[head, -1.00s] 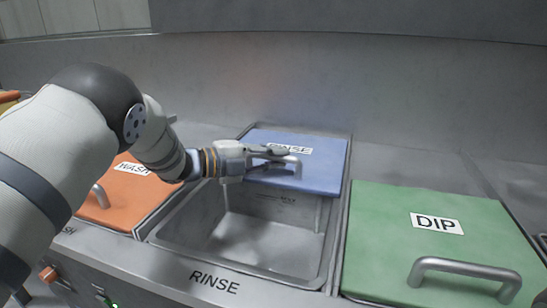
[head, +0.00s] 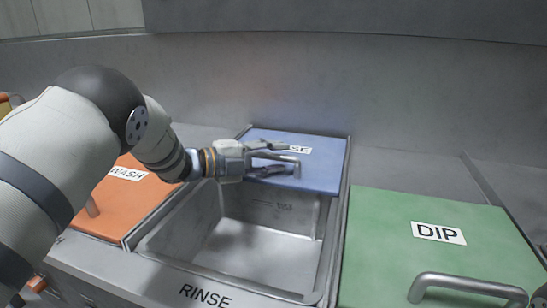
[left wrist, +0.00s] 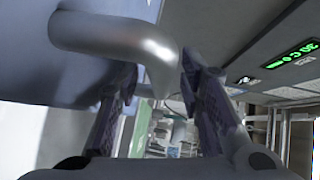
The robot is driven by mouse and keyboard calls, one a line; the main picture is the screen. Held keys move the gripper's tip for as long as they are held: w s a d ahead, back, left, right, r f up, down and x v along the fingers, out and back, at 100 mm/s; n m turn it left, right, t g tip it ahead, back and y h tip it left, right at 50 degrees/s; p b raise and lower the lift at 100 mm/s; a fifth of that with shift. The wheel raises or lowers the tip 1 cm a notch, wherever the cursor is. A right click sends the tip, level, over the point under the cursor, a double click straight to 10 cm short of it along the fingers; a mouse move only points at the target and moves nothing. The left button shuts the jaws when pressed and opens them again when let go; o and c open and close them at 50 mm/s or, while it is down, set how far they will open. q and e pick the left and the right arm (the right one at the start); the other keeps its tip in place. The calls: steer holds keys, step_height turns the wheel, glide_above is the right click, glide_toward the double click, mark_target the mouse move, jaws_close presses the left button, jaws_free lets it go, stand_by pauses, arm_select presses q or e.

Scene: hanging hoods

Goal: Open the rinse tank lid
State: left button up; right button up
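The blue rinse lid (head: 318,178) lies pushed to the back of the rinse tank (head: 258,250), and the front part of the basin is uncovered and looks empty. The lid's metal handle (head: 297,168) is at my left gripper (head: 284,160), whose two fingers are spread, one above and one below the bar. In the left wrist view the fingers (left wrist: 157,70) stand apart with the handle (left wrist: 115,38) in front of them. The gripper partly hides the RINSE label.
The orange wash lid (head: 130,195) is at the left, partly behind my left arm. The green dip lid (head: 430,215) with its handle (head: 465,284) is at the right. A grey wall (head: 400,110) stands behind the tanks.

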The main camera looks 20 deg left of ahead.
arm_select(q)
steer(key=v, duration=1.2)
